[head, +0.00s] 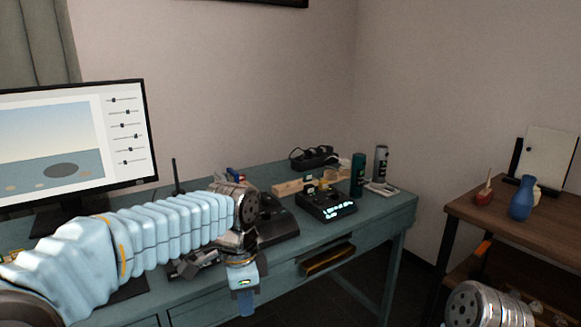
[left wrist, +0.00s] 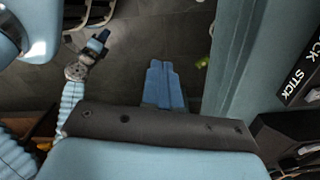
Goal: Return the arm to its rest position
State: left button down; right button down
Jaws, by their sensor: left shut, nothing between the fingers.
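My left arm reaches in from the left in the head view. Its gripper (head: 244,298) hangs downward in front of the teal desk's front edge. In the left wrist view its blue fingers (left wrist: 163,85) lie together with nothing between them, over the dark floor. My right arm's wrist shows at the lower right of the head view, its fingers not discernible there. The right gripper (left wrist: 99,42) appears small in the left wrist view, and its opening is unclear.
A brown side table (head: 480,212) with a blue vase (head: 522,198) stands right. Dark floor lies between them.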

pick_arm(q)
notch_tip(320, 180, down, 24)
jog(key=f+n+h, duration=0.1)
jog(key=n+h, duration=0.1)
jog(key=n, duration=0.4)
jog(key=s+a+f+n+h, duration=0.2)
jog(key=s+f+n, duration=0.8)
jog(key=s+f, duration=0.5)
notch_tip(320, 180, down, 2)
jog(key=shift+s+f+t, duration=0.1)
jog(key=shift+s+t, duration=0.2)
